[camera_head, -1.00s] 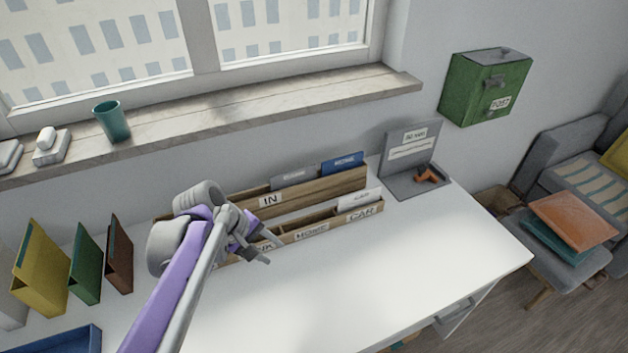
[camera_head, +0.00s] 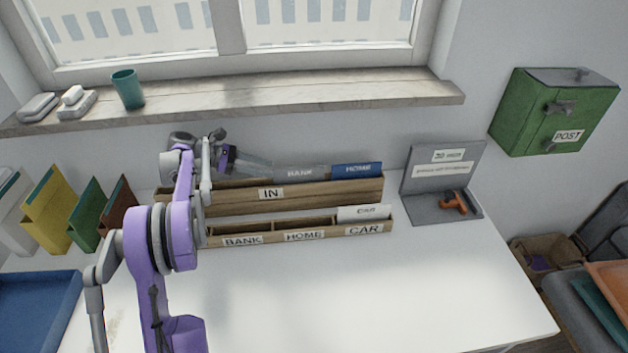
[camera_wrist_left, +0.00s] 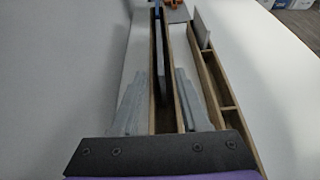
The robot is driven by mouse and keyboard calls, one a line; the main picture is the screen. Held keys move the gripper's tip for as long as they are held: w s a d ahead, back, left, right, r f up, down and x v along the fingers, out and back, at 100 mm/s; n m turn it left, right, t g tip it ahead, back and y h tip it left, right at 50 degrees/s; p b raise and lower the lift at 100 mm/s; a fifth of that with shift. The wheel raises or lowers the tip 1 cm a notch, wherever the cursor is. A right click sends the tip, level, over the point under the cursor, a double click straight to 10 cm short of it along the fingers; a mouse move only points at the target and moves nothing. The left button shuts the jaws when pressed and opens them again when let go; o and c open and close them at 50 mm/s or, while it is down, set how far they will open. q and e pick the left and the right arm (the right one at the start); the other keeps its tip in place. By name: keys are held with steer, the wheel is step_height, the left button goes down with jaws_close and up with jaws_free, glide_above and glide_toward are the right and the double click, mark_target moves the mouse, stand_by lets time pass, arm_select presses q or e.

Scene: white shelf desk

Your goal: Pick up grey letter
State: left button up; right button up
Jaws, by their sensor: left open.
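The grey letter (camera_head: 300,173), marked BANK, stands upright in the wooden IN tray (camera_head: 335,192). The blue letter (camera_head: 357,170), marked HOME, stands to its right in the same tray. My left gripper (camera_head: 254,167) is at the left part of the IN tray, just left of the grey letter. In the left wrist view my gripper (camera_wrist_left: 161,102) is open, with one finger on each side of the tray. The grey letter (camera_wrist_left: 160,72) shows edge-on ahead, in line with the gap between the fingers.
A lower sorter (camera_head: 270,240) with BANK, HOME and CAR slots stands in front; a pale CAR letter (camera_head: 363,213) is in its right slot. A grey stand (camera_head: 440,180) with an orange tool is at the right. The desk front (camera_head: 370,300) is clear.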

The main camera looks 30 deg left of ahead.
mark_target(299, 175)
arm_select(q)
steer(key=x, duration=0.5)
steer(key=shift+w+d+f, duration=0.1)
steer(key=shift+w+d, duration=0.1)
steer(key=x, duration=0.5)
steer(key=shift+d+r, duration=0.25)
steer(key=shift+c, duration=0.3)
jaws_close()
